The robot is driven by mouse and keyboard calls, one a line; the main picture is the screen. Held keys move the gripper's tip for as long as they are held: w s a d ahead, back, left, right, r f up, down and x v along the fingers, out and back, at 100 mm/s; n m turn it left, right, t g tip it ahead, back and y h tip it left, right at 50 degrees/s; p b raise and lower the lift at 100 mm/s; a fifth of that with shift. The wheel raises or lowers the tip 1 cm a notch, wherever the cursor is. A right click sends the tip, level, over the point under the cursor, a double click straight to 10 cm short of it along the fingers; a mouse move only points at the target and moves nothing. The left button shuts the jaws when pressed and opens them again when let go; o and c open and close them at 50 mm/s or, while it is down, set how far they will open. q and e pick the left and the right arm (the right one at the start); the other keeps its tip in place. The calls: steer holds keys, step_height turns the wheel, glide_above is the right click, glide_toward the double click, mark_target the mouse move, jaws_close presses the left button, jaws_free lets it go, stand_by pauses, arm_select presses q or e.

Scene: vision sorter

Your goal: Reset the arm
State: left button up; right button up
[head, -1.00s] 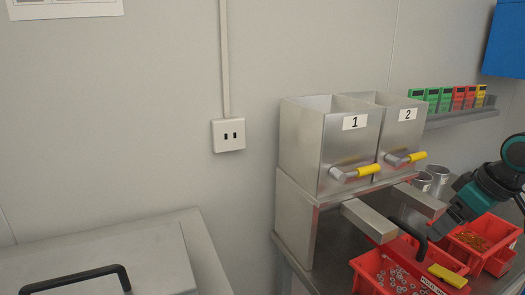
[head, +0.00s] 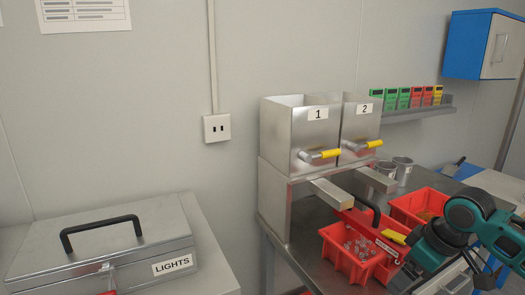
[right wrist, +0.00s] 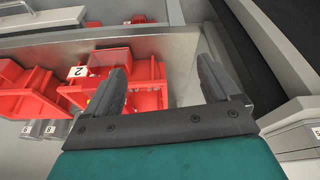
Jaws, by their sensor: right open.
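My right arm is teal and black and enters the head view at the right. Its gripper (head: 402,280) points down over the steel bench beside the red bins; the fingertips are hard to make out there. In the right wrist view the two dark fingers (right wrist: 163,66) are spread apart with nothing held between them. Beyond them lie red bins (right wrist: 150,85) and a "2" label (right wrist: 77,72). My left gripper is not in view.
Steel hoppers 1 (head: 310,135) and 2 (head: 362,122) with yellow handles stand on the bench. A red bin of metal parts (head: 345,262) sits in front. A "LIGHTS" toolbox (head: 100,235) is at left. A blue-and-white cabinet (head: 470,45) hangs at upper right.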

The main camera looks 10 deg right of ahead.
steer(key=s+a+f, duration=1)
steer(key=a+f, duration=0.1)
steer(key=a, duration=0.2)
steer(key=s+a+m+h, duration=0.1)
steer(key=s+a+m, duration=0.25)
steer(key=s, duration=0.65)
steer(key=w+a+f+n+t+y, duration=0.1)
steer(key=w+a+f+t, duration=0.2)
steer(key=w+f+t, duration=0.4)
steer(key=shift+a+f+y, duration=0.25)
steer(key=shift+f+y, duration=0.15)
steer(key=shift+f, duration=0.9)
